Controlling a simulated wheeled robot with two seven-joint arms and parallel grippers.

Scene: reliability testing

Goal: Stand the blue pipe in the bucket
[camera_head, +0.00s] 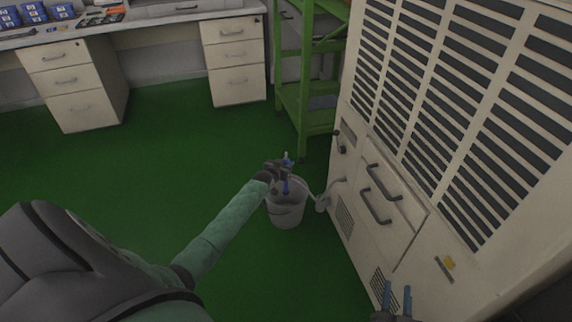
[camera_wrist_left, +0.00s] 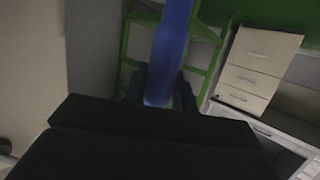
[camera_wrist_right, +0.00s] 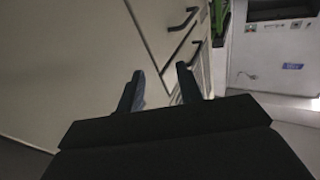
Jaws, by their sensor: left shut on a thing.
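The bucket (camera_head: 287,211) is grey and stands on the green floor beside the large beige cabinet. My left gripper (camera_head: 284,171) is over the bucket's top and is shut on the blue pipe (camera_head: 286,186). In the left wrist view the pipe (camera_wrist_left: 172,50) runs up from between the fingers. In the head view the pipe looks about upright, its lower part at the bucket's mouth; whether its lower end touches the bottom cannot be told. My right gripper (camera_head: 398,300) is open and empty in front of the cabinet; its parted fingers also show in the right wrist view (camera_wrist_right: 160,90).
The beige cabinet (camera_head: 385,235) with dark handles stands close on the right. A green shelf rack (camera_head: 318,125) stands behind the bucket. A workbench with white drawers (camera_head: 237,60) and blue bins (camera_head: 35,14) lines the back. The green floor (camera_head: 165,140) left of the bucket is clear.

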